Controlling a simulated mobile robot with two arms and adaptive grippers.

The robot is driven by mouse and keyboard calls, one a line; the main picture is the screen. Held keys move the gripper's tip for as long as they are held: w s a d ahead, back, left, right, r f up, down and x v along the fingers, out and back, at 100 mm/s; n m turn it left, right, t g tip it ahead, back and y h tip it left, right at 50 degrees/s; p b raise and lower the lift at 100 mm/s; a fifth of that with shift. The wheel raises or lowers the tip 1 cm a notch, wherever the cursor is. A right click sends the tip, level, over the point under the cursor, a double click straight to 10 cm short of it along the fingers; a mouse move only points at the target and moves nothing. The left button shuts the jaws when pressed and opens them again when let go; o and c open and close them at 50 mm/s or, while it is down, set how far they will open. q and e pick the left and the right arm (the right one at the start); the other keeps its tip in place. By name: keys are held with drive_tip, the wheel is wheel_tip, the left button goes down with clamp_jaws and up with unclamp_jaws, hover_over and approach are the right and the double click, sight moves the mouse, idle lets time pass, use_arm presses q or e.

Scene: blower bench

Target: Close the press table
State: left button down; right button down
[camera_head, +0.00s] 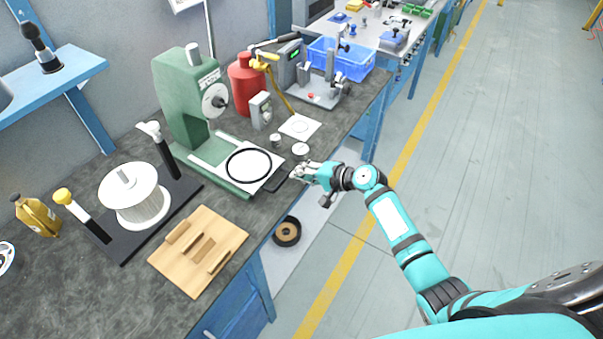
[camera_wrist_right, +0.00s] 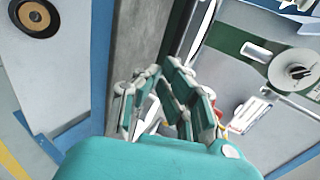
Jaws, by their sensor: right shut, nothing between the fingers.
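The green press (camera_head: 187,95) stands on the bench, with a round grey knob on its side. Its white press table (camera_head: 219,148) is slid out from under the press head toward the bench's front edge, with a black ring on it. A black handle (camera_head: 275,184) sticks out at the table's front end. My right gripper (camera_head: 294,174) is shut and empty, just right of the handle; I cannot tell whether they touch. In the right wrist view the fingers (camera_wrist_right: 170,92) are close together, with the press's green body (camera_wrist_right: 232,40) and knob (camera_wrist_right: 292,70) to the right. My left gripper is out of view.
A wooden tray (camera_head: 226,224) and a white spool (camera_head: 134,194) stand left of the press. A red bottle (camera_head: 245,84), a blue crate (camera_head: 341,60) and a white sheet (camera_head: 300,127) lie beyond it. The floor right of the bench is clear.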

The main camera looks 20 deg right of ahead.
sight(262, 157)
drive_tip(key=w+a+b, duration=0.1)
drive_tip(key=w+a, duration=0.1)
drive_tip(key=w, duration=0.1)
drive_tip(key=w+a+b, duration=0.2)
drive_tip(key=w, duration=0.1)
drive_tip(key=w+a+b, duration=0.1)
drive_tip(key=w+a, duration=0.2)
drive_tip(key=shift+w+a+f, duration=0.1)
drive_tip(key=shift+r, duration=0.2)
